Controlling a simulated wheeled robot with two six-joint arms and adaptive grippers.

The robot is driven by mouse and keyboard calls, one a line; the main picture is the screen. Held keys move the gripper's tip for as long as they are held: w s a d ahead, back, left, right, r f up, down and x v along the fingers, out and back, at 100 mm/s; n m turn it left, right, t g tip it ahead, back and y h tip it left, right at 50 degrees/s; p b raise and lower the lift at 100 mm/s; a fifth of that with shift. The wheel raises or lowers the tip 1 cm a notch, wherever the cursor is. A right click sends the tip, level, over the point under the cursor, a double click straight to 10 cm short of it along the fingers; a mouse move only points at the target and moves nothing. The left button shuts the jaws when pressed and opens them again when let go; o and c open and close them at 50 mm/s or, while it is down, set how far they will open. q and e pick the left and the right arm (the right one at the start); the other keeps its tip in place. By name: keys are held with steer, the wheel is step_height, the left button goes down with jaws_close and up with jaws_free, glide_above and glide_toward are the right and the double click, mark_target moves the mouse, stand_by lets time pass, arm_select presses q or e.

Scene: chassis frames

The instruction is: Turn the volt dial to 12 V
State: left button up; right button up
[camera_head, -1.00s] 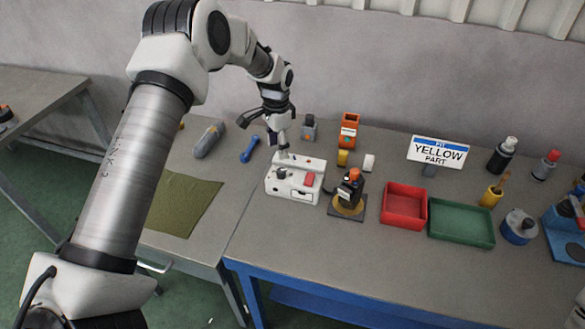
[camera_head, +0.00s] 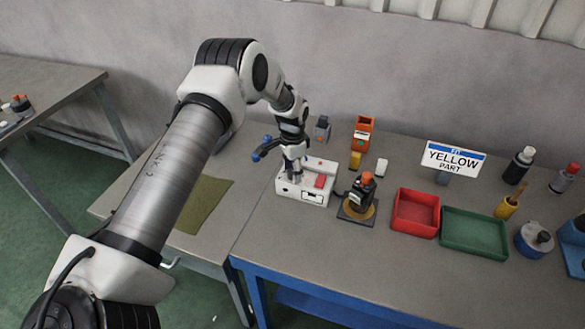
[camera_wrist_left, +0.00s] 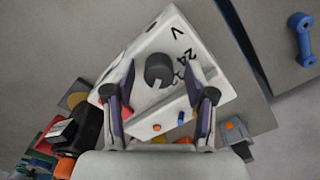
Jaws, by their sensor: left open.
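The volt dial (camera_wrist_left: 158,70) is a dark grey round knob on a white box (camera_wrist_left: 172,33), with a pale line near its lower edge in the left wrist view. A "V" and "24" are printed beside it; another mark is partly hidden by a finger. In the head view the white box (camera_head: 328,167) stands near the left end of the blue-framed table, and the dial is hidden by my gripper. My left gripper (camera_head: 291,175) is over the box's left part. In the left wrist view its fingers (camera_wrist_left: 160,80) are open, one on each side of the dial; contact cannot be told.
On the box are a red part (camera_head: 320,181) and small orange and blue buttons. A black device with an orange top (camera_head: 362,190) stands close to its right. Red (camera_head: 415,213) and green (camera_head: 474,233) trays lie further right. A blue bone-shaped tool (camera_wrist_left: 302,38) lies behind.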

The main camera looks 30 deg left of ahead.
arm_select(q)
steer(key=shift+r, duration=0.1)
jaws_close()
steer(key=shift+n, duration=0.3)
steer(key=shift+s+n+b, duration=0.1)
steer(key=shift+n+b, duration=0.25)
steer(key=shift+n, duration=0.45)
steer(key=n, duration=0.3)
steer(key=shift+n, duration=0.3)
steer(key=n, duration=0.6)
steer(key=shift+b, duration=0.3)
jaws_free()
